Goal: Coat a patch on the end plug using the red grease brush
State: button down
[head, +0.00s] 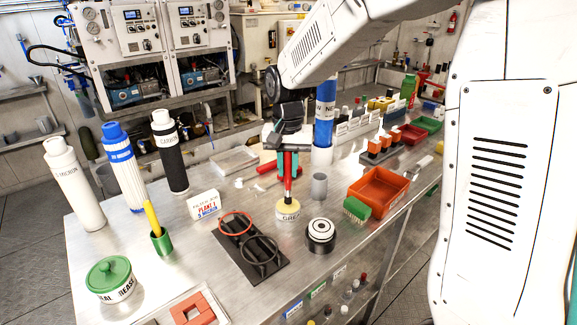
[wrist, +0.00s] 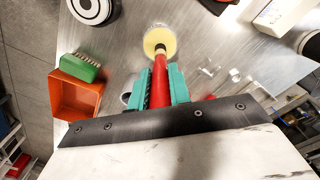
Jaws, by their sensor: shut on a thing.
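My gripper (head: 287,164) is shut on the red grease brush (head: 288,186), which points down. In the wrist view the red handle (wrist: 159,88) runs between the teal fingers. The brush's lower end is at the open top of the small grease pot (head: 288,213), a pale yellow disc in the wrist view (wrist: 160,41). I cannot tell how deep the bristles are. The end plug (head: 321,236), black with a white ringed top, stands upright just right of the pot. It shows partly at the top edge of the wrist view (wrist: 90,10).
A green scrub brush (head: 356,209) and an orange bin (head: 384,188) stand to the right. A black mat with two rings (head: 262,262) lies front left. Tall filter cartridges (head: 169,150) stand at left.

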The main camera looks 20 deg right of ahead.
jog(key=shift+f, duration=0.55)
dwell(1.2)
jog(key=shift+r, duration=3.55)
